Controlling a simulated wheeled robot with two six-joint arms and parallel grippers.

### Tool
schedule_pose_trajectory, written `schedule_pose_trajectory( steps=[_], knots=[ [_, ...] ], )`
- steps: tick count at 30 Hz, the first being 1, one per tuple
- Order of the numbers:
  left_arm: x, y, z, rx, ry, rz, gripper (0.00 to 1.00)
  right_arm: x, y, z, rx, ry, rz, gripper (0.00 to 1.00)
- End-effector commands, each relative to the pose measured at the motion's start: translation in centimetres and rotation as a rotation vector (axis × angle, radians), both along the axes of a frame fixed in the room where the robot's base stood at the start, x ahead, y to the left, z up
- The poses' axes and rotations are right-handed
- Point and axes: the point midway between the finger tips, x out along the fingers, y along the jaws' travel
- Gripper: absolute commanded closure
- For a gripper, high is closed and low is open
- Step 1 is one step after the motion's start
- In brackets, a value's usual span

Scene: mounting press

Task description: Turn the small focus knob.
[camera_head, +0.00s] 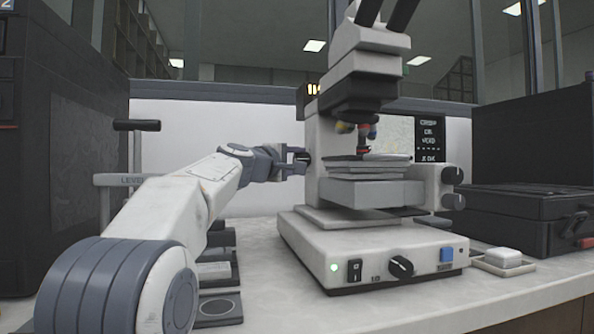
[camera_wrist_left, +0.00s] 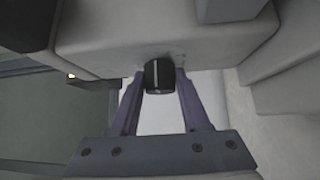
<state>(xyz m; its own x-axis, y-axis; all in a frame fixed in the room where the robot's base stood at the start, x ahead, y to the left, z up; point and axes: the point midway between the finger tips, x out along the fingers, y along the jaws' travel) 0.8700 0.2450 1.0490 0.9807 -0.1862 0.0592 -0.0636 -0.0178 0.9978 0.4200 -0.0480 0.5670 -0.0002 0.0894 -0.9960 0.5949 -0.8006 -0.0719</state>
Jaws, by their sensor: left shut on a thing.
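A white microscope (camera_head: 365,180) stands on the bench. On the left side of its body is a small dark focus knob (camera_head: 302,157). In the left wrist view the knob (camera_wrist_left: 159,76) is black with a pale line on it and sticks out from the pale microscope body (camera_wrist_left: 160,40). My left gripper (camera_head: 299,160) reaches it from the left. In the left wrist view its two fingers (camera_wrist_left: 160,88) stand on either side of the knob and are shut on it. My right gripper is in neither view.
Two dark knobs (camera_head: 453,188) are on the microscope's right side. Its base has a dial (camera_head: 400,266), a black switch (camera_head: 354,270) and a blue button (camera_head: 446,254). A black case (camera_head: 530,210) stands to the right, near a small tray (camera_head: 502,266). A dark cabinet (camera_head: 60,130) stands at left.

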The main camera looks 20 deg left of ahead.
Motion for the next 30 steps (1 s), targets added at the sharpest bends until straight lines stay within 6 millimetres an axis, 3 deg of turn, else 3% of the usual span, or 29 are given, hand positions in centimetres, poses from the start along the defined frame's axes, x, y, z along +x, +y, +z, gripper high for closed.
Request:
schedule_pose_trajectory(
  steps=[12,13,15,25,30],
  knots=[
    [0.1,-0.2,-0.4,0.004,0.006,-0.008,1.0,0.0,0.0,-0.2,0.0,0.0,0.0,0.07],
    [0.1,-0.2,-0.4,0.004,0.006,-0.008,0.42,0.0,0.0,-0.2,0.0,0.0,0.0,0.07],
    [0.1,-0.1,-0.3,0.003,0.005,-0.007,0.24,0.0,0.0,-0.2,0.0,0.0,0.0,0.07],
    [-0.2,0.0,-0.1,0.003,-0.001,-0.002,0.24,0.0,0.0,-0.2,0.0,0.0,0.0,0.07],
    [-2.3,0.5,-0.3,0.003,-0.004,0.001,0.24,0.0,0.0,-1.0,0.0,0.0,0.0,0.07]
  ],
)
